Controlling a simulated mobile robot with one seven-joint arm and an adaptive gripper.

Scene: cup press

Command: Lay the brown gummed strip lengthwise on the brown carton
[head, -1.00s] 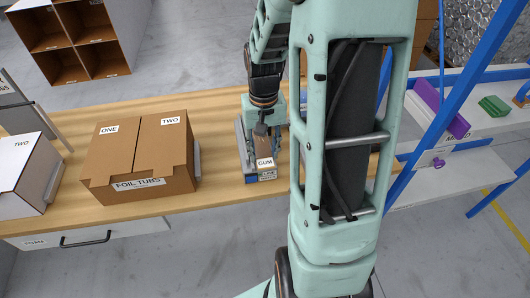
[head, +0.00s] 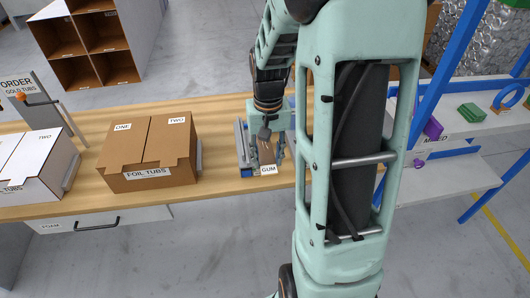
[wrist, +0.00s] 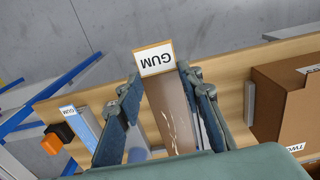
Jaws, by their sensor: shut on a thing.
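The brown gummed strip (head: 267,158), with a white GUM label on its end, is held in my gripper (head: 268,150). In the wrist view the strip (wrist: 172,108) runs between the two fingers (wrist: 168,105), label end outward. The brown carton (head: 150,155), labelled FOIL TUBS, stands on the bench to the left of my gripper. Its top flaps, marked ONE and TWO, lie closed with a seam between them. In the wrist view part of the carton (wrist: 288,105) shows at the right, apart from the strip.
A blue-and-grey holder (head: 242,150) sits on the bench beside my gripper; its GUM label shows in the wrist view. A white carton (head: 40,165) stands at the far left. A blue-framed shelf (head: 465,120) is at the right. Bare bench (head: 215,185) lies between carton and holder.

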